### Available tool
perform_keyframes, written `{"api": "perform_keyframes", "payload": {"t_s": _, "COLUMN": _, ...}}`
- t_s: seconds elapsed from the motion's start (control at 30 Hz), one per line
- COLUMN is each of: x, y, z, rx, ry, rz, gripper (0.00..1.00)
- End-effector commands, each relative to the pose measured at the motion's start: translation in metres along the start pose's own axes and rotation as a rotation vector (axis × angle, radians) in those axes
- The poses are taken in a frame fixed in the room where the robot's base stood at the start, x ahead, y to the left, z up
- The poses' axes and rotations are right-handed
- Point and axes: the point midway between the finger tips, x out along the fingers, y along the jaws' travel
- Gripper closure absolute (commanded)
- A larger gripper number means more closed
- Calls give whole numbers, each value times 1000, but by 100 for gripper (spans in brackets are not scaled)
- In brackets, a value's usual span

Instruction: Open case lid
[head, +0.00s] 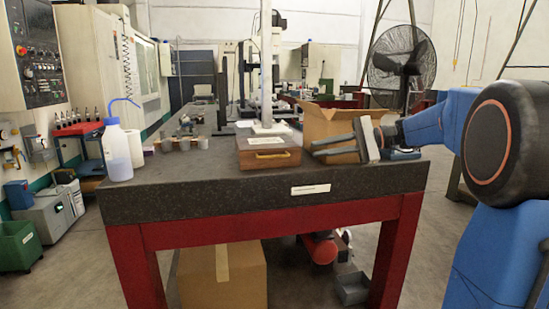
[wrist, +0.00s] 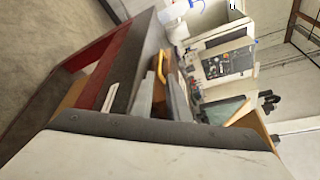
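The wooden case (head: 255,160) sits on the dark stone-topped table, its lid down. A yellow handle (head: 272,155) is on its front face, and a pale sheet lies on top. My gripper (head: 314,148) is just right of the case, pointing left towards it, with its fingers apart. In the wrist view, the two grey fingers (wrist: 160,76) show a gap between them, with the yellow handle (wrist: 161,66) beyond the tips in line with the gap. I see nothing held. Whether the fingertips touch the case cannot be told.
An open cardboard box (head: 322,122) stands close behind my gripper. A white wash bottle (head: 117,155) stands at the table's left end, with small grey cylinders (head: 184,144) nearby.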

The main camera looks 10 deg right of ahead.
Motion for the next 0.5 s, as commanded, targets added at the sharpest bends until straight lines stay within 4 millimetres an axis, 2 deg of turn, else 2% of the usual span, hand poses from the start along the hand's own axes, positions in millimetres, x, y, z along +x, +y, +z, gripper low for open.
{"api": "perform_keyframes", "payload": {"t_s": 0.1, "x": 21, "y": 0, "z": 1, "rx": 0, "ry": -3, "rz": 2, "gripper": 85}}
{"api": "perform_keyframes", "payload": {"t_s": 0.5, "x": 84, "y": 1, "z": 1, "rx": 0, "ry": -3, "rz": 2, "gripper": 85}}
